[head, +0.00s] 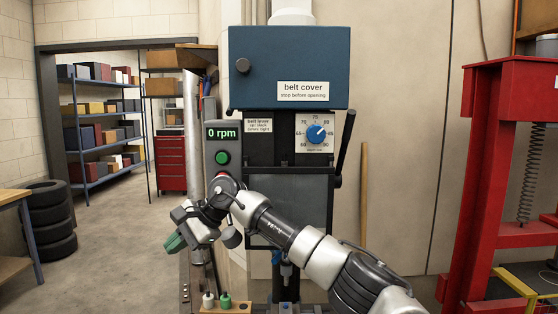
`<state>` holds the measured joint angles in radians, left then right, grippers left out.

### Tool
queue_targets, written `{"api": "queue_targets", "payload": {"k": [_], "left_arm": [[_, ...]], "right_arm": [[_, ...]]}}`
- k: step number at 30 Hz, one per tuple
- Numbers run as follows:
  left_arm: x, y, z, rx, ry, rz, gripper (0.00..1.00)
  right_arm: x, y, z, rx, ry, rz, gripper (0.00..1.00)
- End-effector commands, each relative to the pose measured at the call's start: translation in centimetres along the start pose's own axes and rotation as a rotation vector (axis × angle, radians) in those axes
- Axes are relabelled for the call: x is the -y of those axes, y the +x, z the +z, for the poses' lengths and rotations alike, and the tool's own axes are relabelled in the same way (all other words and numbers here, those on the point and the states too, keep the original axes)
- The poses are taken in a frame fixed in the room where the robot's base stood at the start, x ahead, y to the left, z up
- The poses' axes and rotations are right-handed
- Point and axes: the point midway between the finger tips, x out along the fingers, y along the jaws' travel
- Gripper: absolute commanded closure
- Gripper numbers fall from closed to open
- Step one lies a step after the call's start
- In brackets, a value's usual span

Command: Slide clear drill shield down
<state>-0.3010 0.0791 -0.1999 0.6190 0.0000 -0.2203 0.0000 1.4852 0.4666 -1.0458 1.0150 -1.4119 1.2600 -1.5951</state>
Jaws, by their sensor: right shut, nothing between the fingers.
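The clear drill shield (307,202) is a grey, see-through framed panel on the front of the drill press, below the dial. My right arm crosses in front of its lower left part and hides some of it. The drill chuck area (286,271) shows below the shield. My right gripper (175,242) is left of the drill press, with its green-tipped fingers pointing down and left. It is shut and empty, apart from the shield. My left gripper is not in view.
A blue belt cover (290,62) tops the machine. A control box (222,146) reads 0 rpm. A black lever (344,142) sticks up at right. Small bottles (225,299) stand low in front. A red press frame (485,190) is at right; tyres (50,218) stand left.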

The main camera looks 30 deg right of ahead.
Motion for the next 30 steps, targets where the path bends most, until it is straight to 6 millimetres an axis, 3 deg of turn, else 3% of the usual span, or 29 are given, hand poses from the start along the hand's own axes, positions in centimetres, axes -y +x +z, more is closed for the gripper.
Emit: {"api": "queue_targets", "payload": {"k": [1,3,9,12,15,18,21,26,30], "left_arm": [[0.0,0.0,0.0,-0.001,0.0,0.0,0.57],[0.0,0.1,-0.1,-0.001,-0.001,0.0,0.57],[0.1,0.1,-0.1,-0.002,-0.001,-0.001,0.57],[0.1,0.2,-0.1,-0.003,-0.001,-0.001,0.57],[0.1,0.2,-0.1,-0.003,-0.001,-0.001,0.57],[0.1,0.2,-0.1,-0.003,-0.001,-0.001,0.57],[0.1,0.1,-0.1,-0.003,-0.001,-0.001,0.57],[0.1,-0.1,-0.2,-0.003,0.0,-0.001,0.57],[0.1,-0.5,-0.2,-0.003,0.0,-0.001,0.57]], "right_arm": [[1.3,-3.4,0.6,-0.105,-0.139,0.028,1.0],[2.4,-7.9,1.1,-0.255,-0.316,0.091,1.0],[4.2,-21.9,2.9,-0.681,-0.666,0.314,1.0],[4.0,-28.0,4.1,-0.844,-0.742,0.422,1.0],[3.7,-32.2,5.2,-0.954,-0.773,0.502,1.0],[3.3,-34.6,5.9,-1.011,-0.782,0.55,1.0],[3.1,-35.2,5.8,-1.029,-0.784,0.569,1.0],[3.0,-34.4,4.0,-1.027,-0.784,0.571,1.0],[2.9,-33.2,1.4,-1.024,-0.782,0.571,1.0]]}}
